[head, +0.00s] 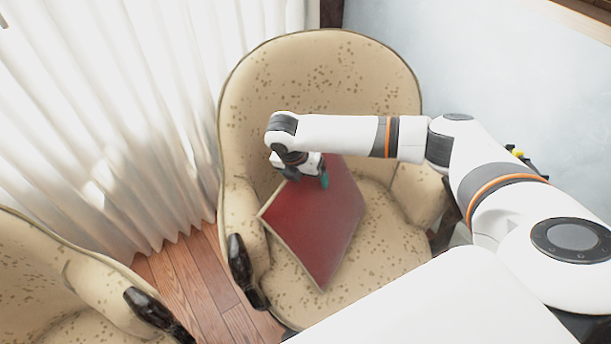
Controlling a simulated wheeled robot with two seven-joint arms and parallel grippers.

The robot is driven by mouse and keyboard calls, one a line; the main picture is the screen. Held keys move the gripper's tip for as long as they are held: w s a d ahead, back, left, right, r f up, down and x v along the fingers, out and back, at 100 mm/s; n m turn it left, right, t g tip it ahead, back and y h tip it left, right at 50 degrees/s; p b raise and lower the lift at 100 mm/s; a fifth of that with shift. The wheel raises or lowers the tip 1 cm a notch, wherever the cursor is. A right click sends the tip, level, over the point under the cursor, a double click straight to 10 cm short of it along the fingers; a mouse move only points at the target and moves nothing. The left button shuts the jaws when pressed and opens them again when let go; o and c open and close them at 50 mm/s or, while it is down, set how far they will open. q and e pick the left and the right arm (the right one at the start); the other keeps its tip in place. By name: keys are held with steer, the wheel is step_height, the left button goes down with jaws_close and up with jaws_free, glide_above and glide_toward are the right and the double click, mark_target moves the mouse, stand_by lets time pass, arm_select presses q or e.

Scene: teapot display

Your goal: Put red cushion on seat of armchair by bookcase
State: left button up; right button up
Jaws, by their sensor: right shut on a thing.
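The red cushion (318,225) has a pale edge and is over the seat of the beige patterned armchair (320,75). It looks tilted, with one corner toward the front of the seat; I cannot tell how much of it touches the seat (370,262). My right gripper (312,182) is shut on the cushion's upper edge, in front of the chair's backrest. The fingertips are partly hidden by the wrist. My left gripper is not in view. No bookcase can be made out.
A second beige armchair (60,290) stands at the lower left. White curtains (110,110) hang behind it on the left. A strip of wooden floor (190,285) shows between the chairs. A pale wall (480,60) is at the right. The armchair's arms flank the seat closely.

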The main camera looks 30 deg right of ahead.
steer(key=o, duration=1.4)
steer(key=shift+f, duration=0.1)
steer(key=v, duration=1.2)
steer(key=shift+p, duration=0.45)
